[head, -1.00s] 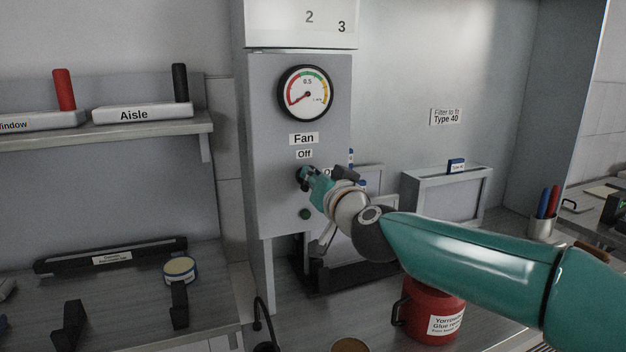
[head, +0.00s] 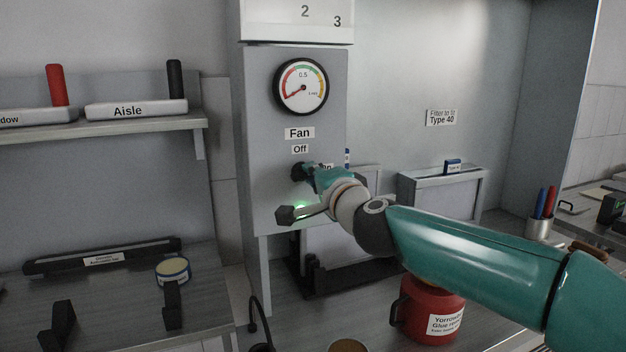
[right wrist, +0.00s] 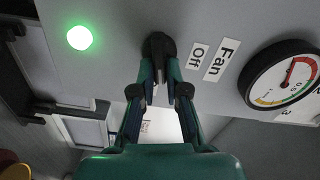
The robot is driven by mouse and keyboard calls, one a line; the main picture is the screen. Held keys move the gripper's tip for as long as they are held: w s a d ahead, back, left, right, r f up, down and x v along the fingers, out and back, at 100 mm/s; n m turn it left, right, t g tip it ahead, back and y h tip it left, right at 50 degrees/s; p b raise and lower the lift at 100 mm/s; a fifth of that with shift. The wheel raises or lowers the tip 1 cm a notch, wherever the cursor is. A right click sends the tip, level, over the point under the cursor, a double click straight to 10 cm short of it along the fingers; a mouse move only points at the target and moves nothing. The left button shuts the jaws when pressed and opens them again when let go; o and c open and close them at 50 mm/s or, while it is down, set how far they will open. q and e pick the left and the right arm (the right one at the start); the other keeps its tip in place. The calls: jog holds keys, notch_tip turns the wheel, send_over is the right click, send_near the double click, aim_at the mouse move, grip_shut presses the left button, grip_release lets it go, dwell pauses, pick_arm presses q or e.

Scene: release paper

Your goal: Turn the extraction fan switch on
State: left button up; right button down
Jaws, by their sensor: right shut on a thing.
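The fan switch (head: 297,172) is a dark knob on the grey panel, below the "Fan" label (head: 299,133) and the "Off" label (head: 300,149). My right gripper (head: 306,173) is shut on this knob; the right wrist view shows the knob (right wrist: 158,45) between its fingertips (right wrist: 160,68). The "On" label (head: 327,167) is mostly hidden behind my gripper. A green lamp (right wrist: 79,38) below the switch is lit; its glow shows in the head view (head: 301,206), partly covered by my wrist. My left gripper is not in view.
A round gauge (head: 302,87) above the labels has its needle in the red at lower left. A red pot (head: 425,316) stands below my right arm. A shelf (head: 110,130) is at left, and a filter frame (head: 440,203) is at right.

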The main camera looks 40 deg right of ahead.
jog(key=shift+f+m+b, duration=0.2)
jog(key=shift+m, duration=0.5)
jog(key=shift+f+m+b, duration=0.15)
jog(key=shift+f+m, duration=0.05)
jog(key=shift+m, duration=0.5)
jog(key=c, duration=1.2)
grip_release()
jog(key=shift+d, duration=0.1)
jog(key=shift+r, duration=0.1)
jog(key=v, duration=1.2)
